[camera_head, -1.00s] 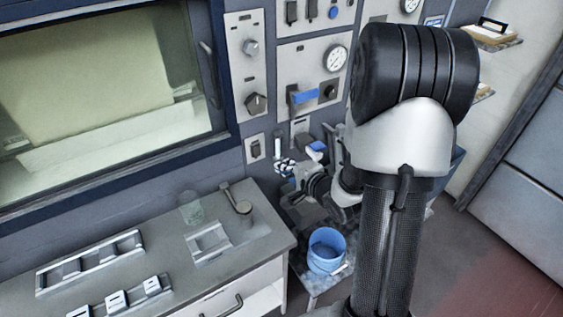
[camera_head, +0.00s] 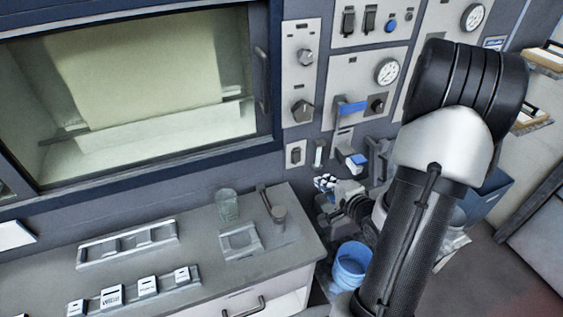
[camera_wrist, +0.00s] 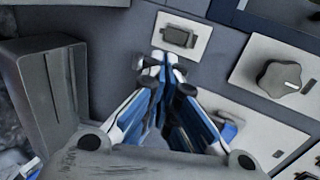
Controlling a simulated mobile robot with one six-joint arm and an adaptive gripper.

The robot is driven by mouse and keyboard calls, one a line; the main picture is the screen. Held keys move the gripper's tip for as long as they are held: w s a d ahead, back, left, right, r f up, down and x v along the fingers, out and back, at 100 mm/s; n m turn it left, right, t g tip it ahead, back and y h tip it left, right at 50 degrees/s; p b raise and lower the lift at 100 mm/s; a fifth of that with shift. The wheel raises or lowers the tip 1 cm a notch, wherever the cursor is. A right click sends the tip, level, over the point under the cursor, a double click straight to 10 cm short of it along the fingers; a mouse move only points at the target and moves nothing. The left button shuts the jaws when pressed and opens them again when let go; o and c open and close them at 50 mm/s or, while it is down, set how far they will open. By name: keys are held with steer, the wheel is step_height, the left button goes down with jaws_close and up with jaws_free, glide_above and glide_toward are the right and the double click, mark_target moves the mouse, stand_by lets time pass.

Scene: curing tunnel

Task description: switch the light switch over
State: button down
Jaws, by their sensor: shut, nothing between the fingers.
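The light switch (camera_head: 295,154) is a small pale plate with a dark rocker, on the wall panel below the large dark knob. In the wrist view the switch (camera_wrist: 180,37) shows at the top centre, its rocker facing me. My gripper (camera_head: 323,182) is below and to the right of the switch in the head view. In the wrist view my gripper (camera_wrist: 165,61) has its blue and white fingers shut and empty, their tips just below the plate. I cannot tell whether they touch it. Which way the rocker is tipped is too small to tell.
A dark knob (camera_wrist: 281,78) sits right of the switch in the wrist view. A blue-handled lever (camera_head: 350,107) and gauge (camera_head: 387,72) are on the panel above. A counter (camera_head: 300,243) with a glass beaker (camera_head: 227,205) stands at lower left, with a blue bucket (camera_head: 350,265) beside it.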

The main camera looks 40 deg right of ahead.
mark_target(300, 160)
steer(key=shift+s, duration=0.15)
steer(key=b+x, duration=0.1)
steer(key=x, duration=0.3)
steer(key=b+x, duration=0.1)
steer(key=x, duration=0.3)
steer(key=b+x, duration=0.1)
steer(key=x, duration=0.4)
steer(key=shift+d+r, duration=0.1)
steer(key=shift+r, duration=0.3)
steer(key=shift+w+d+b, duration=0.15)
steer(key=shift+w+b, duration=0.15)
steer(key=shift+w, duration=0.4)
steer(key=shift+w+d+f+p, duration=0.1)
steer(key=shift+w+f+p, duration=0.1)
steer(key=shift+w+p, duration=0.15)
steer(key=shift+r, duration=0.1)
